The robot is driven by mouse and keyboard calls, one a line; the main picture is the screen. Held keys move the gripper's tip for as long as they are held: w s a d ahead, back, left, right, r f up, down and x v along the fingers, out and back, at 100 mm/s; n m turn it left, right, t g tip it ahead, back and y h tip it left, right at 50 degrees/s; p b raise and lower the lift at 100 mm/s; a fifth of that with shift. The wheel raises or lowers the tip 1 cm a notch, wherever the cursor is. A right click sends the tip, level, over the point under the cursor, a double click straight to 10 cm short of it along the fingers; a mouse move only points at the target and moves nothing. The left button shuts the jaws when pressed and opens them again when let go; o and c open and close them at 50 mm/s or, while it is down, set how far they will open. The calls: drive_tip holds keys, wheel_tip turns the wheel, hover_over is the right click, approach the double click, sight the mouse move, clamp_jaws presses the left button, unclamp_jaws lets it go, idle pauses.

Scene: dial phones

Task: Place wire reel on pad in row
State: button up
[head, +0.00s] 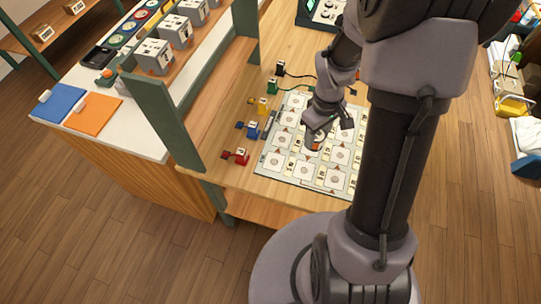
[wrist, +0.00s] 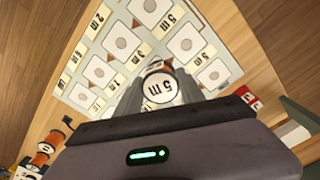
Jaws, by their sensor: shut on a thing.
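The wire reel (wrist: 158,87) shows a round white top marked "5 m" in the wrist view. My gripper (head: 317,141) is shut on it, over the middle of the pale mat (head: 266,171). In the head view only a small orange part of the reel shows below the gripper. The mat carries rows of white square pads with grey discs, such as one pad (wrist: 184,44), beside cream length labels. One label (wrist: 169,22) reads "5 m". The pad under the reel is hidden, and I cannot tell whether the reel touches the mat.
Red (head: 241,156), blue (head: 251,129), yellow and green small parts lie left of the mat. Orange-and-white reels (wrist: 40,158) stand at lower left in the wrist view. A green shelf post (head: 170,120) rises left of the table. A counter with grey boxes stands beyond.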

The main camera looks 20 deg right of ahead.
drive_tip(key=a+b, duration=0.1)
drive_tip(key=a, duration=0.3)
drive_tip(key=a+f+b, duration=0.1)
drive_tip(key=a, duration=0.3)
drive_tip(key=a+b, duration=0.1)
drive_tip(key=a, duration=0.3)
drive_tip(key=shift+w+a+f, duration=0.1)
drive_tip(key=shift+w+f, duration=0.05)
drive_tip(key=shift+w, duration=0.15)
drive_tip(key=shift+f+b, duration=1.25)
drive_tip(key=shift+f, duration=0.6)
drive_tip(key=o, duration=1.5)
drive_tip(key=shift+c, duration=0.2)
wheel_tip(320, 180, up, 12)
drive_tip(key=p, duration=0.6)
drive_tip(key=s+a+r+m+t+y, duration=0.1)
drive_tip(key=s+a+r+m+t, duration=0.1)
drive_tip(key=s+r, duration=0.4)
drive_tip(key=s+a+r+m+t+y, duration=0.1)
drive_tip(key=s+a+r+m+t, duration=0.1)
drive_tip(key=s+r+m, duration=0.4)
wheel_tip(320, 180, up, 4)
drive_tip(key=shift+s+r+t, duration=0.15)
drive_tip(key=shift+s+t, duration=0.2)
drive_tip(key=shift+t, duration=0.55)
